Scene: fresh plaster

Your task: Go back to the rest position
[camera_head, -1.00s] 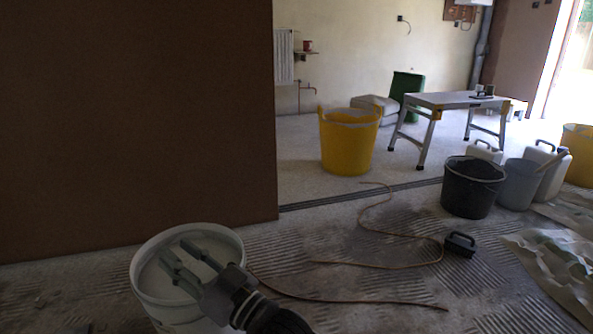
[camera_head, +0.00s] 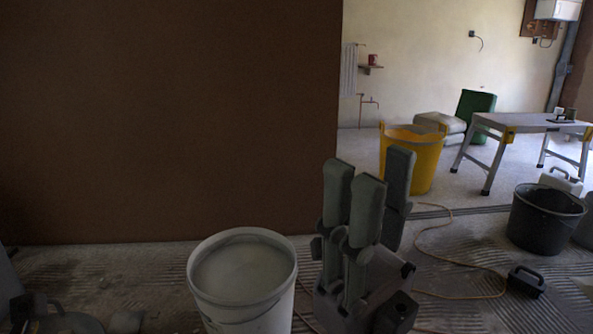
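My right gripper (camera_head: 376,170) is in the lower middle of the head view, its several grey fingers pointing up. Gaps show between the fingers and nothing is held. It is just right of a white bucket (camera_head: 293,301) with a pale grey fill and hides part of the floor behind it. I do not make out my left gripper; dark shapes at the lower left edge are too dim to name.
A brown wall (camera_head: 170,120) fills the left. Behind it to the right stand a yellow tub (camera_head: 415,165) and a trestle table (camera_head: 510,122). A black bucket (camera_head: 545,220), a black-handled tool (camera_head: 526,281) and a cable (camera_head: 455,262) are on the ridged floor.

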